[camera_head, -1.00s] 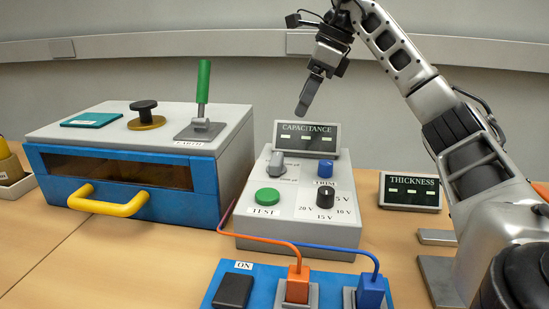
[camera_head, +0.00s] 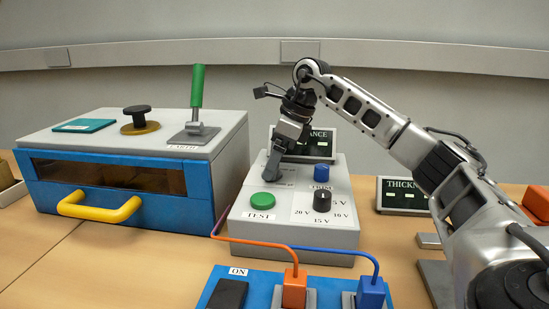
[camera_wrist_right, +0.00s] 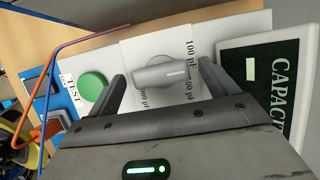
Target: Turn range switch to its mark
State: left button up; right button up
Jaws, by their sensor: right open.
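The range switch (camera_wrist_right: 160,75) is a grey knob with a white pointer line. In the right wrist view it sits on a white label plate with pF markings, some of them partly hidden. Its line points right in that view, between two of the markings. My right gripper (camera_head: 270,176) is open over the switch and hides most of it in the head view. In the wrist view one finger is on each side of the knob, with gaps visible. I cannot tell how far down the fingertips reach. My left gripper is not in view.
The grey box also carries a green TEST button (camera_head: 263,200), a blue TRIM knob (camera_head: 321,173), a black voltage knob (camera_head: 322,201) and the CAPACITANCE display (camera_head: 320,145) behind. A blue cabinet (camera_head: 120,185) stands left. Orange and blue cables run in front.

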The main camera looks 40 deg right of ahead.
jog(key=c, duration=1)
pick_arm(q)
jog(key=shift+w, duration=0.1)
